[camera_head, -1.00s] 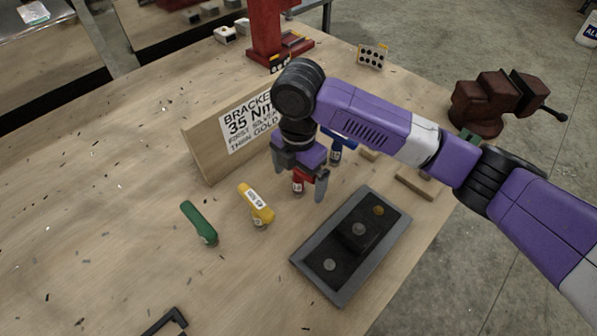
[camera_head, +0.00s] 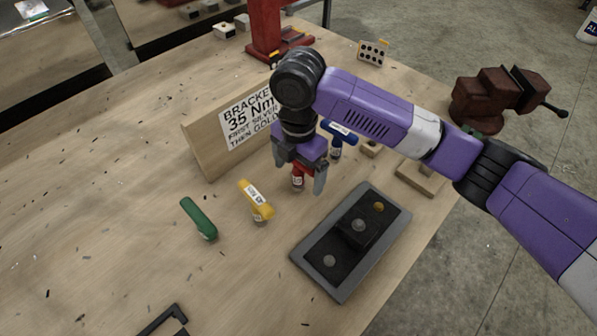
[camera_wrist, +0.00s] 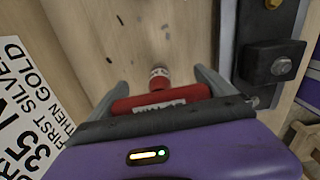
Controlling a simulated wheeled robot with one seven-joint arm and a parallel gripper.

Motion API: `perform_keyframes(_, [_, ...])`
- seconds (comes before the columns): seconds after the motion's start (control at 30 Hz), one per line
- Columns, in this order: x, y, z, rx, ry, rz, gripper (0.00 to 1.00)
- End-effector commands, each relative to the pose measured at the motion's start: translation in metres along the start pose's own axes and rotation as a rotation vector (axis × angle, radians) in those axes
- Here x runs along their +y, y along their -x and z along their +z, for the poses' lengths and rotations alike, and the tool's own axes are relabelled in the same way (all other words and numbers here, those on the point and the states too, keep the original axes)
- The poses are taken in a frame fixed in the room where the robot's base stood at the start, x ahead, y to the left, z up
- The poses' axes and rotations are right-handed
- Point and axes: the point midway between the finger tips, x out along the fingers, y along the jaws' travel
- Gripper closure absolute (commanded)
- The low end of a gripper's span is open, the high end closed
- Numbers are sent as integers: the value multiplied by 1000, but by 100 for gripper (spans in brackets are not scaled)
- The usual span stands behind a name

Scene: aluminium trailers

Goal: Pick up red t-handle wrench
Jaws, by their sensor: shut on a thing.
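The red t-handle wrench (camera_head: 297,183) is between the fingers of my gripper (camera_head: 299,178), mostly covered by it in the head view. In the wrist view the red handle (camera_wrist: 165,97) lies crosswise, with one grey finger at each end. Its shaft points away toward the tabletop and carries a white label. My gripper is shut on the handle. I cannot tell whether the shaft's lower end touches the table. A yellow t-handle wrench (camera_head: 256,200), a green one (camera_head: 199,219) and a blue one (camera_head: 338,140) stand nearby.
A grey tray (camera_head: 318,284) with a dark bracket and bolts lies right of the wrench. A wooden sign (camera_head: 203,153) reading 35 Nm stands behind. A rusty vise (camera_head: 493,98) and a red stand (camera_head: 266,28) are farther back. The table's left side is mostly clear.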

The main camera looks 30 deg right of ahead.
Motion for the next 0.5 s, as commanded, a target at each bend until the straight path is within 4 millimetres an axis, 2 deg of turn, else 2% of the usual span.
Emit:
perform_keyframes(0.17, [1,28,0,-2,3,5,78])
perform_keyframes(0.27, [1,52,0,-4,3,5,78])
perform_keyframes(0.5, [1,122,2,-9,2,5,78])
